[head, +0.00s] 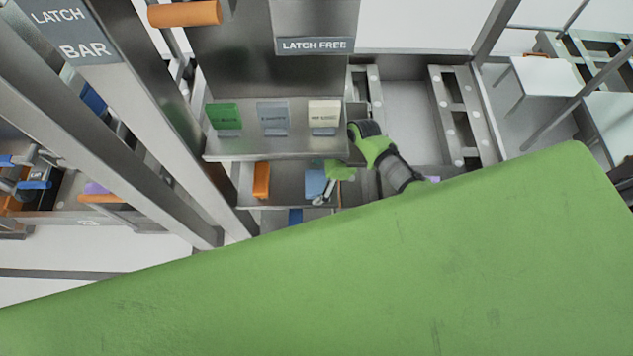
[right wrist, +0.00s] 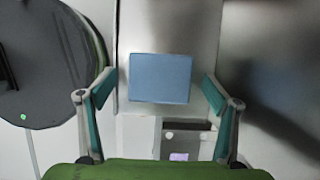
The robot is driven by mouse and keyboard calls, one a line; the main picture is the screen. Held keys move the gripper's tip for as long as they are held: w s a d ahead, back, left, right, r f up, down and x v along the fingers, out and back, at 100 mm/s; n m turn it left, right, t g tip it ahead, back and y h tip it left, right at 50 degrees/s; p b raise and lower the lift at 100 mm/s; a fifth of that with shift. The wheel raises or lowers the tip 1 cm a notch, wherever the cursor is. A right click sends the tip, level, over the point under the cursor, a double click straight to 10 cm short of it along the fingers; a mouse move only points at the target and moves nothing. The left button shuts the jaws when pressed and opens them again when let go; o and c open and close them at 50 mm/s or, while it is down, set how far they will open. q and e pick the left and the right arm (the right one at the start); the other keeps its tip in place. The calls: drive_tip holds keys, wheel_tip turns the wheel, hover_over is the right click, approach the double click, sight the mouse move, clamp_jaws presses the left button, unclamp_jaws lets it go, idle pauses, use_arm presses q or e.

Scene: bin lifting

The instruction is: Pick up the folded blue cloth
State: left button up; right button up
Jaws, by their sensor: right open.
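The folded blue cloth (right wrist: 160,78) shows as a flat blue rectangle between the open fingers in the right wrist view. In the head view the cloth (head: 315,183) lies on a metal shelf (head: 285,187) under the label ledge. My right gripper (head: 327,197) is at the cloth's lower right edge in the head view, its fingers partly hidden by its own green wrist. In the right wrist view the right gripper (right wrist: 160,90) is open, with one finger on each side of the cloth and a gap to each. I cannot tell its height over the cloth. My left gripper is not in view.
An orange block (head: 261,180) stands left of the cloth on the shelf. Above it, a ledge (head: 275,148) carries green, blue and cream cards. A "LATCH FREE" sign (head: 314,45) hangs above. Metal posts stand at left. My large green body part covers the lower head view.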

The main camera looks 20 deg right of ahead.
drive_tip(key=c, duration=1.1)
drive_tip(key=shift+o, duration=0.2)
drive_tip(key=shift+r+p, duration=0.2)
drive_tip(key=shift+p, duration=0.25)
drive_tip(key=shift+s+d+p, duration=0.1)
drive_tip(key=shift+d+p, duration=0.25)
drive_tip(key=shift+p, duration=0.05)
drive_tip(key=s+d+p, duration=0.1)
drive_tip(key=s+d, duration=0.1)
drive_tip(key=d, duration=0.6)
drive_tip(key=s+d+p, duration=0.2)
drive_tip(key=d, duration=0.6)
drive_tip(key=shift+s+d, duration=0.35)
drive_tip(key=shift+f, duration=0.1)
